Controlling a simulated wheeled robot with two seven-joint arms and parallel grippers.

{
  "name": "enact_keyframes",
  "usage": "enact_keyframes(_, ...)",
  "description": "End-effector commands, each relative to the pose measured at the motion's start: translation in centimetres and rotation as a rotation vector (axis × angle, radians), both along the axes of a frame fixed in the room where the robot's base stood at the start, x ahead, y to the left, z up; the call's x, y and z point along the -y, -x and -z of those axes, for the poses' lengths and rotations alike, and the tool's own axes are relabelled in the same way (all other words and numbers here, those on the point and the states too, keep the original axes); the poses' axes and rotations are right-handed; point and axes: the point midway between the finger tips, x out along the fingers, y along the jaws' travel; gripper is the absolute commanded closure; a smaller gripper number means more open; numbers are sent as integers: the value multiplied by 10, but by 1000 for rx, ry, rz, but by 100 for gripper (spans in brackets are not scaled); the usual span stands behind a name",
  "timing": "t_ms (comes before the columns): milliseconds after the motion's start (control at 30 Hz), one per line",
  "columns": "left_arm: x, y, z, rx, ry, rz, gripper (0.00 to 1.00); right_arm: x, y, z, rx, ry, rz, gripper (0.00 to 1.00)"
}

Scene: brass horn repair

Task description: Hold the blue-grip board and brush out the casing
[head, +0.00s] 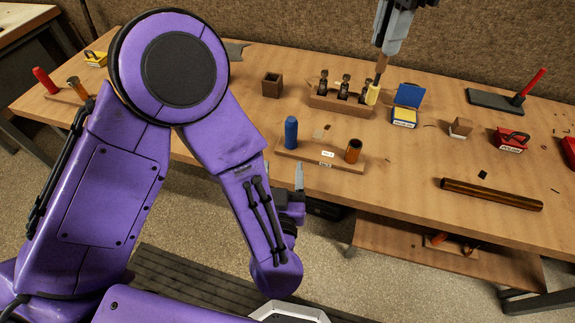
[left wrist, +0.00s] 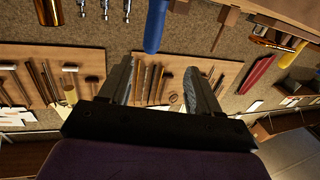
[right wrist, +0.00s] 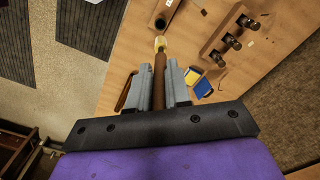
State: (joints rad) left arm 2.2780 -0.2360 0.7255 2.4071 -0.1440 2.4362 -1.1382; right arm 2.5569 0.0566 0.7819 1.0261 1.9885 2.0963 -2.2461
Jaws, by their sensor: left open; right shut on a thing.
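The blue-grip board (head: 309,160) lies near the front edge of the bench in the head view. An upright blue grip (head: 291,132) stands at its left end and an upright copper-coloured casing (head: 353,150) at its right end. My right gripper (head: 382,58) is shut on the brush (head: 372,93), which has a brown handle and a pale yellow end pointing down, behind and right of the casing. The right wrist view shows the brush (right wrist: 159,78) between the fingers, near the casing (right wrist: 165,15). My left gripper (head: 299,178) is open and empty at the bench's front edge, beside the board.
A wooden block (head: 340,102) with several valves stands behind the board. A blue-and-yellow box (head: 405,105), a red box (head: 510,139) and a long brass tube (head: 490,194) lie to the right. A red-grip board (head: 62,95) is far left. Tools hang in the left wrist view.

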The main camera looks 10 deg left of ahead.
Motion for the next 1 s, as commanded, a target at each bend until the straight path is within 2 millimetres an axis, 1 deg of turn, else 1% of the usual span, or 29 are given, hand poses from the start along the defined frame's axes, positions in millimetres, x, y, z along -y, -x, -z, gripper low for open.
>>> enact_keyframes(33,7,0,-5,11,-11,14,37,0,0,0,0,0,0,100)
enact_keyframes(67,9,-1,-7,14,-17,19,37,0,0,0,0,0,0,100)
enact_keyframes(167,11,-8,-9,17,-22,21,37,0,0,0,0,0,0,100)
enact_keyframes(267,7,-25,-9,17,-21,17,37,0,0,0,0,0,0,100)
enact_keyframes(500,0,-80,-8,15,-19,17,37,0,0,0,0,0,0,100)
enact_keyframes(600,-3,-99,-8,15,-22,18,37,0,0,0,0,0,0,100)
enact_keyframes(700,-4,-111,-8,15,-21,20,37,0,0,0,0,0,0,100)
enact_keyframes(833,-4,-118,-8,16,-24,22,37,0,0,0,0,0,0,100)
enact_keyframes(1000,-4,-119,-9,16,-25,23,37,0,0,0,0,0,0,100)
